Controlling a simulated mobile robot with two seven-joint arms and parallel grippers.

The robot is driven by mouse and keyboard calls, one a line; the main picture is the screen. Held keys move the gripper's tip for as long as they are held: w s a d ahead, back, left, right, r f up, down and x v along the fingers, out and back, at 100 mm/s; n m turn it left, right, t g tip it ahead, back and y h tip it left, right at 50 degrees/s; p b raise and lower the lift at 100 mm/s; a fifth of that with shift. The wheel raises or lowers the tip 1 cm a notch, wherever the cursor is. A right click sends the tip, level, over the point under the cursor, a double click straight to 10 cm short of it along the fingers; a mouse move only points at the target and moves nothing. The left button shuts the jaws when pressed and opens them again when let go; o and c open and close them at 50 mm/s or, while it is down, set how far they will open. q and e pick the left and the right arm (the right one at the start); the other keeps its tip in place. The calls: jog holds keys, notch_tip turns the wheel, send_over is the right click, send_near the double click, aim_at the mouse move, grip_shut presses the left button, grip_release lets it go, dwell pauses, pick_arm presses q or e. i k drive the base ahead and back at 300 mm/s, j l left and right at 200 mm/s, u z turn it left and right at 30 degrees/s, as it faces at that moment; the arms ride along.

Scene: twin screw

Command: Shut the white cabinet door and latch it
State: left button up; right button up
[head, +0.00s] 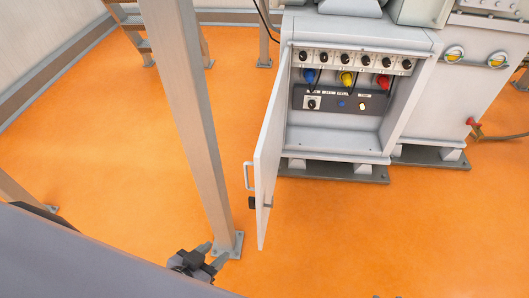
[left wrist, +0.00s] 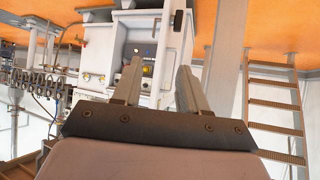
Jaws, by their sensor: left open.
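The white cabinet (head: 413,95) stands at the back, right of centre. Its door (head: 268,150) is swung wide open towards me, seen nearly edge-on. A pale bar handle (head: 247,177) and a dark latch (head: 253,203) are on the door's outer face, near its free edge. My left gripper (head: 213,255) is open and empty, low in the head view, left of the door and apart from it. In the left wrist view, its two fingers (left wrist: 160,82) are spread, with the cabinet (left wrist: 110,50) and the door (left wrist: 173,38) beyond them. My right gripper is not seen.
A grey post (head: 185,110) with a bolted foot rises left of the door, close to my left gripper. Inside the cabinet are knobs and coloured plugs (head: 347,79). Orange floor (head: 330,235) in front is clear. A ladder (left wrist: 275,105) shows in the left wrist view.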

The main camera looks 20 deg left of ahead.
aim_at(268, 151)
jog(key=j+z, duration=0.15)
jog(key=j, duration=1.2)
